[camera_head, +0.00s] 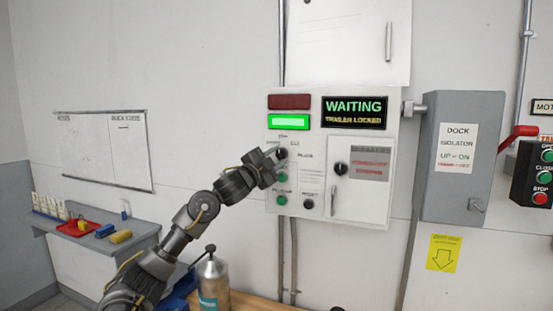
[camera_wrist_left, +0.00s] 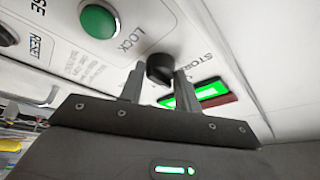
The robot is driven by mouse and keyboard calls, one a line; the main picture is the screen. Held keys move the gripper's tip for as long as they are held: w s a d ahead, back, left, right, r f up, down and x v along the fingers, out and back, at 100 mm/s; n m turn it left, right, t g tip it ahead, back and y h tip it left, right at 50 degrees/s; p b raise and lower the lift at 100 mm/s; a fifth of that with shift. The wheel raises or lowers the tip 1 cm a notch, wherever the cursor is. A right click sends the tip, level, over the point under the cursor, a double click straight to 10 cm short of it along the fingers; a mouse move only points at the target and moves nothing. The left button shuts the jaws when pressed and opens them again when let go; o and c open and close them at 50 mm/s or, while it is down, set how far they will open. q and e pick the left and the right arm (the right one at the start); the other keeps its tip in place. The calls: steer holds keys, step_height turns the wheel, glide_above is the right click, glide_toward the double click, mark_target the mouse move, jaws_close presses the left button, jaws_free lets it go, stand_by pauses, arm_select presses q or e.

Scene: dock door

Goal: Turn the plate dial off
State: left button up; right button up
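A black dial (camera_head: 283,153) sits on the left part of the white control box (camera_head: 318,104), below a lit green lamp. In the left wrist view this black dial (camera_wrist_left: 160,70) has STORE lettering on one side and LOCK on the other. My left gripper (camera_head: 272,157) is at the dial and partly covers it in the head view. In the left wrist view the left gripper's fingers (camera_wrist_left: 160,84) stand apart, one on each side of the dial, with narrow gaps. A second black dial (camera_head: 340,168) is on the box's small door. My right gripper is in neither view.
Green buttons (camera_head: 281,200) and a black button (camera_head: 308,202) sit below the dial. A display (camera_head: 354,112) reads WAITING, TRAILER LOCKED. A grey isolator box (camera_head: 460,190) with a red lever is to the right. A metal canister (camera_head: 213,283) stands below.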

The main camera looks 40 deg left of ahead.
arm_select(q)
steer(key=o, duration=0.4)
steer(key=shift+o, duration=0.2)
steer(key=b+v, duration=0.5)
steer(key=v, duration=0.5)
steer(key=shift+s, duration=0.4)
